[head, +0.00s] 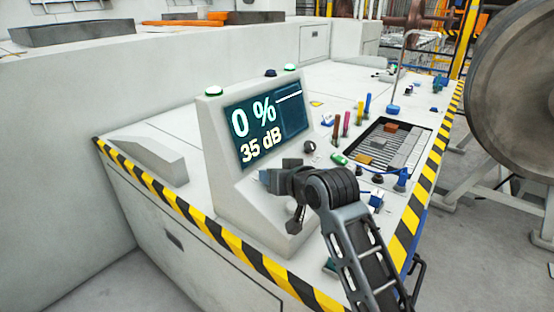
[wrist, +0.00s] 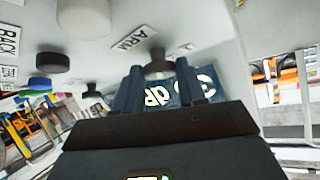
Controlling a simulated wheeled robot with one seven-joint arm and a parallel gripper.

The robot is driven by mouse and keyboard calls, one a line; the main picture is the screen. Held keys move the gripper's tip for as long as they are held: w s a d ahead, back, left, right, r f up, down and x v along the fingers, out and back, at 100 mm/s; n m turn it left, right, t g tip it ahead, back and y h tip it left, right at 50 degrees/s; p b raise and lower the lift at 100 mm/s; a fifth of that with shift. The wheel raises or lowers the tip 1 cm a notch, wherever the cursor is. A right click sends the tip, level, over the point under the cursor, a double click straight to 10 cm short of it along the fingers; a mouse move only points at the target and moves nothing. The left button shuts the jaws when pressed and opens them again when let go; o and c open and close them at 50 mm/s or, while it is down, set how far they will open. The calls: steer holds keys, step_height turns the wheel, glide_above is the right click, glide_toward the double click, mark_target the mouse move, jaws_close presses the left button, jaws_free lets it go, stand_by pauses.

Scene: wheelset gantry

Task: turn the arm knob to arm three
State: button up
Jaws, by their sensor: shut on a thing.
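The arm knob (wrist: 158,66) is a dark round knob beside a white label reading ARM (wrist: 136,38) in the wrist view. My gripper (wrist: 158,82) has one finger on each side of it and is shut on it. The knob's pointer and setting cannot be read. In the head view my gripper (head: 268,178) is at the console's (head: 222,160) sloping front, below the screen, and hides the knob. The screen (head: 268,128) shows 0 % and 35 dB.
Other knobs sit near the held one in the wrist view, one dark (wrist: 52,62) and one pale (wrist: 84,16). A tray (head: 425,142) with small blocks and several coloured upright pieces stand right of the console. Striped edging (head: 185,212) borders the bench.

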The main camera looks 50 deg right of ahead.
steer(key=m+p, duration=0.1)
steer(key=m+g+h+p, duration=0.1)
steer(key=m, duration=0.1)
steer(key=shift+w+a+r+g+h+p, duration=0.15)
steer(key=shift+a+r+g+h+p, duration=0.15)
steer(key=shift+h+p, duration=0.1)
steer(key=m+g+h+p, duration=0.1)
steer(key=m, duration=0.2)
steer(key=shift+w+g, duration=0.15)
steer(key=shift+g, duration=0.15)
steer(key=m+g, duration=0.1)
steer(key=m, duration=0.1)
steer(key=m+g+p, duration=0.1)
steer(key=m+g, duration=0.1)
steer(key=m+g+h, duration=0.1)
steer(key=m, duration=0.1)
steer(key=shift+w+a+p, duration=0.15)
steer(key=shift+w+p, duration=0.15)
steer(key=shift+m+g, duration=0.4)
steer(key=o, duration=1)
steer(key=shift+o, duration=0.2)
steer(key=v, duration=0.7)
steer(key=shift+a+r+b, duration=0.2)
steer(key=shift+a+b, duration=0.1)
steer(key=shift+b, duration=0.05)
steer(key=shift+s, duration=0.1)
